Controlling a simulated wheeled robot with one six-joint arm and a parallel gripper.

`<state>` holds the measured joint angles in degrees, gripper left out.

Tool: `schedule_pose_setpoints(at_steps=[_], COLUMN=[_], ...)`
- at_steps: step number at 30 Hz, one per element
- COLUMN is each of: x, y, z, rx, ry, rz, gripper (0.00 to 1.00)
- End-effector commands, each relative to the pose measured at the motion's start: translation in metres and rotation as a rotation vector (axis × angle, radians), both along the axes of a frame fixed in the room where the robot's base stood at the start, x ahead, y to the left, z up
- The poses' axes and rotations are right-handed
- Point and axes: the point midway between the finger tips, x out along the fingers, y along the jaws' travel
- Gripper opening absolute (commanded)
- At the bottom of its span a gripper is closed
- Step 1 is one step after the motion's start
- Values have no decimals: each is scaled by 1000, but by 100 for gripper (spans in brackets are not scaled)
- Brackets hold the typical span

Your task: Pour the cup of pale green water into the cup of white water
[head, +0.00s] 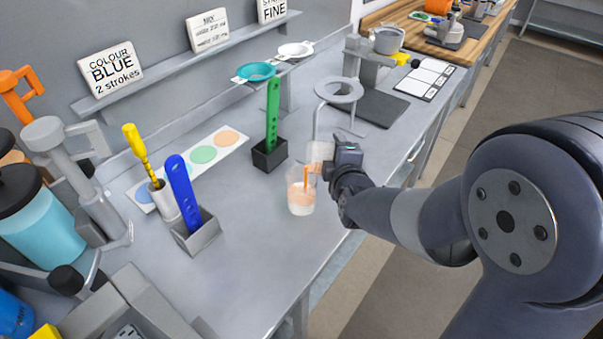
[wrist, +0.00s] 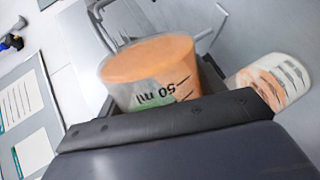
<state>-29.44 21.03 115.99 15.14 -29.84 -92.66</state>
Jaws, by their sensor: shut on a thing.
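My gripper (head: 334,160) is shut on a clear cup (head: 319,153) and holds it raised and tilted over the worktop. In the wrist view this cup (wrist: 152,75) shows orange liquid and an upside-down "50 ml" mark. An orange stream (head: 306,173) runs from its lip into a second clear cup (head: 301,199) standing below on the worktop. This second cup holds orange liquid above a whitish layer. It also shows in the wrist view (wrist: 285,78), at the right, partly hidden by my gripper. No pale green liquid shows in either cup.
A green paddle (head: 272,115) in a black holder stands behind the cups. A blue paddle (head: 182,190) in a grey holder and a yellow tool (head: 140,155) stand left. A ring stand (head: 339,90) is behind my gripper. The worktop's front (head: 255,260) is clear.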

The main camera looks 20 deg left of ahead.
Motion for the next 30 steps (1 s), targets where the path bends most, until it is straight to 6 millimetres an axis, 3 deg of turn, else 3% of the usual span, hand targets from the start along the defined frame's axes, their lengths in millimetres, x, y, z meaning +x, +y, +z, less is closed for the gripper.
schedule_pose_setpoints(at_steps=[30], x=[-1], y=[2], z=[7], rx=[-82], ry=[-29], rz=[0], gripper=[41])
